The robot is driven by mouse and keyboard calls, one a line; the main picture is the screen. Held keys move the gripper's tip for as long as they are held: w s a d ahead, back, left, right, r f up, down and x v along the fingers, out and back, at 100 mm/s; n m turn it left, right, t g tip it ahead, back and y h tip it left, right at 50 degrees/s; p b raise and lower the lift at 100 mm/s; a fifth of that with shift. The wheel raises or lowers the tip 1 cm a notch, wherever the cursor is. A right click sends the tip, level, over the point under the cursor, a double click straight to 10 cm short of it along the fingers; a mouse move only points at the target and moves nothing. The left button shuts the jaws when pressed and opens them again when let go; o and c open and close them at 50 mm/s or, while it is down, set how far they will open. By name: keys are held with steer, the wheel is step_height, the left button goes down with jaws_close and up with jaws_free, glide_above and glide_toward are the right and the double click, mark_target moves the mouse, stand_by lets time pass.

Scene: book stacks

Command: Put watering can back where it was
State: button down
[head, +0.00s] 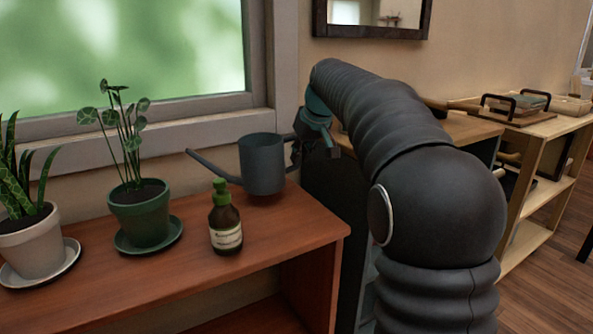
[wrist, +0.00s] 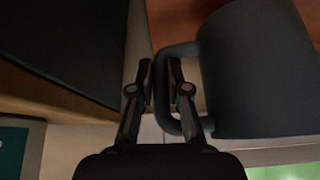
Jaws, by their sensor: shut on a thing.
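The dark grey watering can (head: 262,163) is upright at the right end of the wooden shelf by the window, its spout pointing left. In the head view its base is at or just above the shelf top; I cannot tell if it touches. My gripper (head: 304,150) is at the can's right side, at the handle, partly hidden by the arm. In the wrist view the can (wrist: 255,75) fills the right side, and my gripper (wrist: 161,85) is shut on its handle, with one finger through the loop.
A brown bottle (head: 225,222) with a green top stands in front of the can. A green potted plant (head: 141,215) and a pale potted plant (head: 28,243) stand further left. The brown shelf (head: 180,275) has bare room at its front. A dark cabinet (head: 335,195) is right of it.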

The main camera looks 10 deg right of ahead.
mark_target(299, 166)
steer(key=shift+w+a+f, duration=0.35)
steer(key=shift+w+f, duration=0.05)
steer(key=shift+w, duration=0.2)
steer(key=shift+f+b, duration=0.3)
steer(key=shift+f, duration=1.4)
steer(key=c, duration=1.1)
jaws_free()
steer(key=shift+c, duration=0.2)
steer(key=shift+f, duration=0.2)
steer(key=shift+f+b, duration=0.2)
steer(key=shift+b, duration=0.25)
steer(key=p+v, duration=0.2)
steer(key=v, duration=1.2)
steer(key=shift+a+r+p, duration=0.15)
steer(key=shift+a+p, duration=0.05)
steer(key=shift+p, duration=0.15)
